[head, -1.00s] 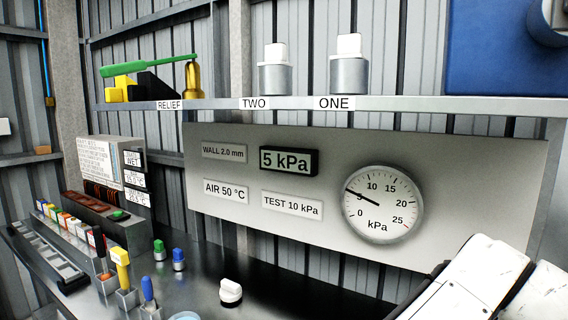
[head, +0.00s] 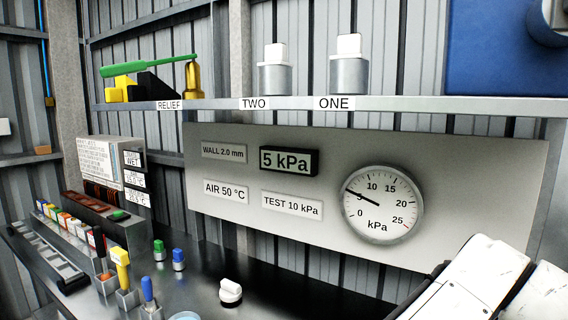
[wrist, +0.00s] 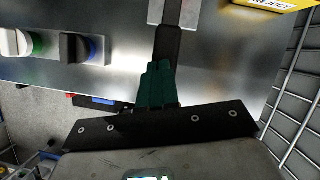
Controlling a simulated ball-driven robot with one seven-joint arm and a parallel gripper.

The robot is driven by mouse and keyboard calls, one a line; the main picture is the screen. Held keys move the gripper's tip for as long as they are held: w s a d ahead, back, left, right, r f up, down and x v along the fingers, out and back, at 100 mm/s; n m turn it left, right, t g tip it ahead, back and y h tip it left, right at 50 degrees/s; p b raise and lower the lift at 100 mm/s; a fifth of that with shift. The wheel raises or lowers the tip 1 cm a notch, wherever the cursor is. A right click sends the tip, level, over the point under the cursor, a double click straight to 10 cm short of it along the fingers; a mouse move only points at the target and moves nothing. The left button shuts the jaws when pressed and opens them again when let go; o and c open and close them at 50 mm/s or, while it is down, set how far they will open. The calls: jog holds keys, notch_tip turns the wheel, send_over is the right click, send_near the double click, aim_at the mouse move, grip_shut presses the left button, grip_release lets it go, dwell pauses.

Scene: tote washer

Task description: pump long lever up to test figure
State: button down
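In the head view the round gauge (head: 382,204) has its needle at about 5 kPa, and the display (head: 289,161) reads 5 kPa. A plate (head: 292,206) reads TEST 10 kPa. In the wrist view a dark bar (wrist: 168,46), perhaps the long lever, runs down from a pale metal piece at the top. My gripper (wrist: 157,72) shows as narrow dark teal fingers close together, overlapping the bar's near end. Whether they clasp the bar or only lie in front of it I cannot tell. The head view shows only my white arm at lower right, with the gripper out of frame.
A shelf (head: 400,104) holds a green-handled piece (head: 150,66) above RELIEF and two capped cylinders above TWO and ONE. Small coloured items and a white knob (head: 230,291) stand on the dark bench. The wrist view shows knobs (wrist: 75,47) at left and a yellow REJECT sign (wrist: 270,4).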

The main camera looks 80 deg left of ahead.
jog(key=shift+f, duration=0.2)
notch_tip(320, 180, down, 9)
jog(key=b, duration=0.2)
jog(key=shift+f+b, duration=0.15)
jog(key=shift+b, duration=0.25)
dwell(1.0)
notch_tip(320, 180, up, 10)
jog(key=p, duration=0.8)
jog(key=shift+f, duration=0.15)
jog(key=shift+s, duration=0.1)
dwell(1.1)
